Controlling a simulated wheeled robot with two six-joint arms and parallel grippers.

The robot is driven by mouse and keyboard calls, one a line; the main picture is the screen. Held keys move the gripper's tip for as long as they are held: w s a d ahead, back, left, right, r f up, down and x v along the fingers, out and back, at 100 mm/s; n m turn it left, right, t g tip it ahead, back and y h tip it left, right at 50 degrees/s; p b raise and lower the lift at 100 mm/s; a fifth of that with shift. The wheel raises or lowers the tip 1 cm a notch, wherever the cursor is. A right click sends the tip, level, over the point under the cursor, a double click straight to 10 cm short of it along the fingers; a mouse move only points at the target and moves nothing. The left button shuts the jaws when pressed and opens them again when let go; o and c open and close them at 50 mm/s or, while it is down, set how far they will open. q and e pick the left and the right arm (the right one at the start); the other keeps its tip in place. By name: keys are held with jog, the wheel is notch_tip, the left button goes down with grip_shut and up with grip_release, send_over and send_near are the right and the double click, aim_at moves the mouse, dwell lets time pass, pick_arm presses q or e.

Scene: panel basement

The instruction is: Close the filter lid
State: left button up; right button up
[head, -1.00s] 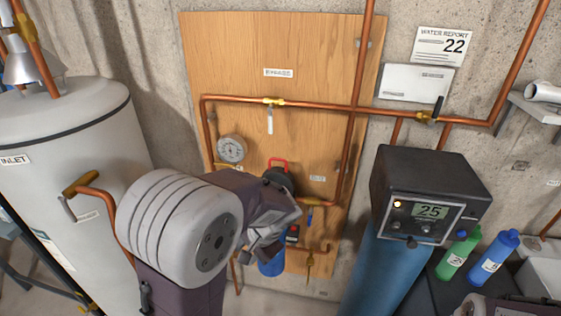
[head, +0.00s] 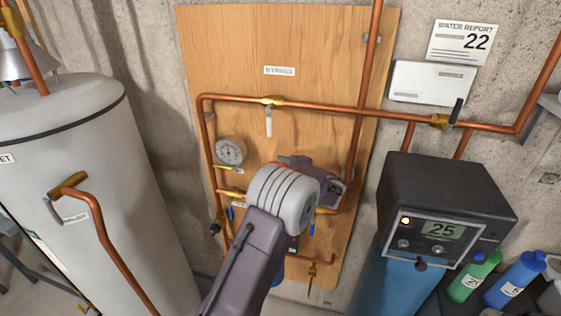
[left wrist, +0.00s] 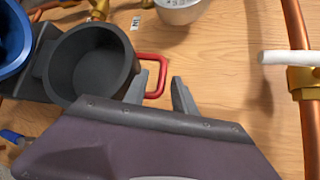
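The filter lid (left wrist: 92,65) is a dark round cap swung open, its hollow inside facing the left wrist view. A red loop handle (left wrist: 152,60) sticks out from its side. The blue filter housing (left wrist: 12,40) shows at the left edge of that view, apart from the cap's hollow. My left gripper (left wrist: 160,78) is open at the handle, with the handle's outer bar appearing between its two fingers; contact cannot be told. In the head view my left arm hides most of the filter, and only a sliver of red handle shows. My right gripper is out of view.
Copper pipes with valves run over the wooden board (head: 330,60) around the filter. A gauge (head: 230,151) is left of my arm. A white tank (head: 90,160) stands left; a black control box (head: 440,205) and bottles (head: 473,277) stand right.

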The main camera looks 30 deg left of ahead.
pick_arm(q)
jog(key=shift+w+a, duration=0.2)
jog(key=shift+a, duration=0.35)
jog(key=shift+a+f, duration=0.1)
jog(key=shift+a, duration=0.2)
jog(key=shift+d, duration=0.1)
grip_shut()
jog(key=shift+f, duration=0.1)
dwell(0.6)
